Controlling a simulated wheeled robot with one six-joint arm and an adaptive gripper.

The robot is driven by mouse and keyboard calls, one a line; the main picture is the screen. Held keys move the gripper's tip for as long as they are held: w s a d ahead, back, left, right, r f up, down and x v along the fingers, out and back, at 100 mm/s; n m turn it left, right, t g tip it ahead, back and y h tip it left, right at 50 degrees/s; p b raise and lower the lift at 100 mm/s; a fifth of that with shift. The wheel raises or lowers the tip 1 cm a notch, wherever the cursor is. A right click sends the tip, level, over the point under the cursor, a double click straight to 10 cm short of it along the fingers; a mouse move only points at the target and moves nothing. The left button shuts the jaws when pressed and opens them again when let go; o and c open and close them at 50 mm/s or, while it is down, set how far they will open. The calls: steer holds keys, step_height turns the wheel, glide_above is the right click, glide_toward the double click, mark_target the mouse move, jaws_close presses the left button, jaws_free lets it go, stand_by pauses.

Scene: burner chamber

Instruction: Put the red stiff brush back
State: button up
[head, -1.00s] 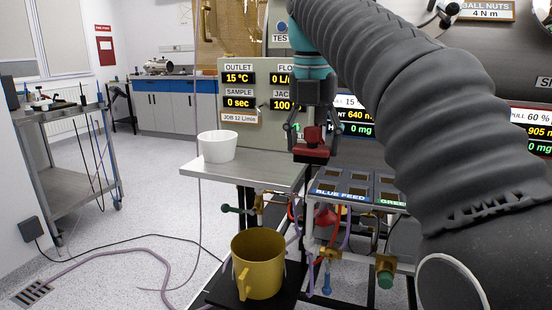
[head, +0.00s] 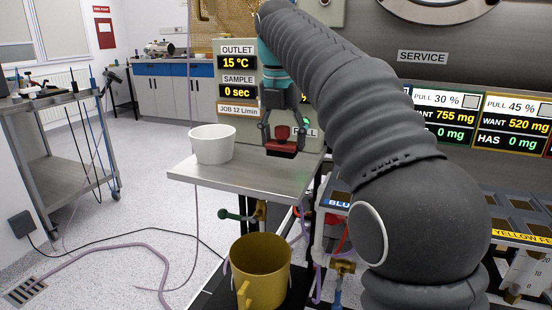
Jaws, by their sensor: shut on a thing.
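The red stiff brush (head: 283,145) is in my gripper (head: 282,133), which is shut on it. Its red body shows between the dark fingers, with a dark part below; the fingers hide some of it. My gripper and the brush appear at the right rear part of the steel side table (head: 235,178), to the right of a white tub (head: 212,143). I cannot tell whether the brush touches the table or hangs above it. No holder for the brush is clearly visible.
A yellow mug-like bucket (head: 260,268) stands in front of and below the table. A steel cart (head: 60,170) with several tools stands at the far left. Hoses and cables lie on the open floor (head: 140,205). Burner display panels (head: 450,118) are at the right.

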mark_target(274, 140)
steer(key=shift+w+a+f, duration=0.75)
steer(key=shift+w+a, duration=0.05)
steer(key=shift+w, duration=0.05)
steer(key=shift+f+b, duration=0.65)
steer(key=shift+f, duration=1.3)
steer(key=o, duration=1.2)
steer(key=r, duration=0.2)
steer(key=r+p, duration=0.1)
steer(key=r, duration=0.1)
steer(key=s+r, duration=0.1)
steer(key=r, duration=0.2)
steer(key=shift+a, duration=0.25)
steer(key=shift+r, duration=0.25)
